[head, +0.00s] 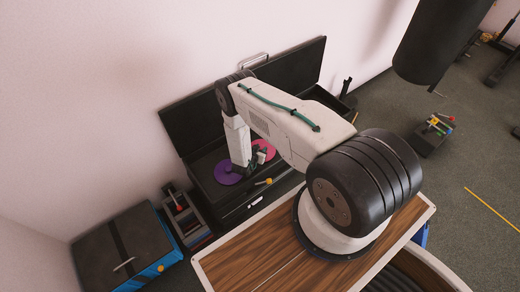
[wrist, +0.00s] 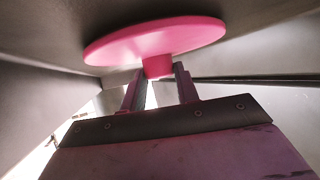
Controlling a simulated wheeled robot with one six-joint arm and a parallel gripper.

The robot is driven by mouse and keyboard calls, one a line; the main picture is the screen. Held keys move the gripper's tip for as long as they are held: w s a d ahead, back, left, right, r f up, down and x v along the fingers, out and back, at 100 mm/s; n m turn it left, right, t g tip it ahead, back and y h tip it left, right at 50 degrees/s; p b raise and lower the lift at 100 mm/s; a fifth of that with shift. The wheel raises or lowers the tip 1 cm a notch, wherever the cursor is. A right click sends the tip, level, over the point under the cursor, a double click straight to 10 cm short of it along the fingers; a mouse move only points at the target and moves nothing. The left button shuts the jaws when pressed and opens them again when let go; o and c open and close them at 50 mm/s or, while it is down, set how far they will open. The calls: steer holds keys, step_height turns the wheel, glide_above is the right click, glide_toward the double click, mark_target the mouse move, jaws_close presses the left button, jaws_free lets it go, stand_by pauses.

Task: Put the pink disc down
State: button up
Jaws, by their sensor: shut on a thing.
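The pink disc (wrist: 155,40) fills the upper part of the wrist view, with a short pink knob toward my gripper (wrist: 158,74). The two fingers are shut on that knob. In the head view the pink disc (head: 270,150) shows partly behind my gripper, within the open black box (head: 196,128). A purple disc (head: 226,176) lies in the box just left of the pink one. I cannot tell whether the pink disc touches the box floor.
The box's raised lid stands behind, against the pale wall. A small grey rack (head: 184,216) and a blue and black case (head: 124,248) stand to its left. A wooden top (head: 250,262) lies in front. A dark hanging cylinder (head: 436,40) is at upper right.

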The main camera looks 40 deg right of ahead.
steer(key=shift+f, duration=0.15)
steer(key=o, duration=1)
steer(key=shift+s+a+r, duration=0.1)
steer(key=shift+a+r, duration=0.15)
steer(key=shift+r, duration=0.1)
steer(key=v, duration=1.1)
steer(key=shift+s+a+r, duration=0.1)
steer(key=shift+a, duration=0.05)
